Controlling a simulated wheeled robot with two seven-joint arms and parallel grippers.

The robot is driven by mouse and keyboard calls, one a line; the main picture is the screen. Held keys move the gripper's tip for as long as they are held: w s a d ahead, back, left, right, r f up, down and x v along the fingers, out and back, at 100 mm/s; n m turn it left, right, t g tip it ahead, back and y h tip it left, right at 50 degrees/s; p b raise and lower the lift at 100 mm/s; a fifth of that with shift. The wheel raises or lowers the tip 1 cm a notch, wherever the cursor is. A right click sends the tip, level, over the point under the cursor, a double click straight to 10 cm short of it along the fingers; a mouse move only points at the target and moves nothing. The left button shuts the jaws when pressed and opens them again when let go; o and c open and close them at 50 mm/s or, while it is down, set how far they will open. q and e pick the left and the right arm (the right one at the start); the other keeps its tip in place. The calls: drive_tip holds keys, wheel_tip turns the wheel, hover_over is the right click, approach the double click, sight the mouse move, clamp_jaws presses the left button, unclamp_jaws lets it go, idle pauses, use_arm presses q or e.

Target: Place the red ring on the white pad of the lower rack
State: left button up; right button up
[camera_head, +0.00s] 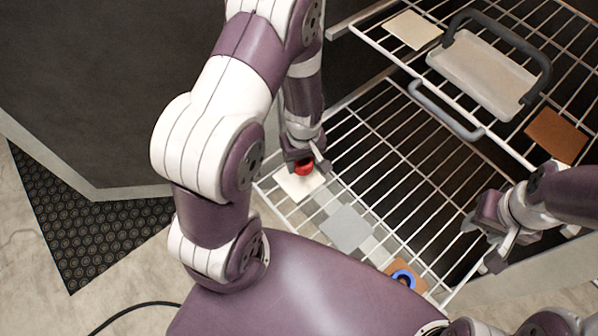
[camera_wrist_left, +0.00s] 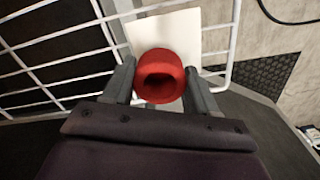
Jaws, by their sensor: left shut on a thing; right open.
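The red ring (camera_head: 304,168) is between the fingers of my left gripper (camera_head: 307,163), which is shut on it. The ring also shows in the left wrist view (camera_wrist_left: 160,76), its opening facing the camera. The white pad (camera_head: 298,186) lies on the lower rack (camera_head: 394,147) at its left corner, and it also shows in the left wrist view (camera_wrist_left: 166,34). The ring is over the pad; I cannot tell whether it touches it. My right gripper (camera_head: 484,246) is open and empty above the right side of the lower rack.
On the lower rack are a grey pad (camera_head: 346,229) and a brown pad with a blue ring (camera_head: 404,278). The upper rack (camera_head: 477,135) holds a cream pad (camera_head: 412,30), a white tray (camera_head: 480,72) with a dark handle, and a brown pad (camera_head: 556,136).

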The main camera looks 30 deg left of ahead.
sight(299, 178)
use_arm(q)
drive_tip(key=shift+s+a+f, duration=0.3)
drive_tip(key=shift+s, duration=0.05)
drive_tip(key=shift+s+f, duration=0.1)
drive_tip(key=shift+f, duration=0.25)
wheel_tip(299, 178, down, 3)
drive_tip(key=shift+f+b, duration=0.1)
drive_tip(key=shift+b, duration=0.5)
drive_tip(key=shift+a+f, duration=0.1)
drive_tip(key=shift+f, duration=0.1)
drive_tip(key=o, duration=1.1)
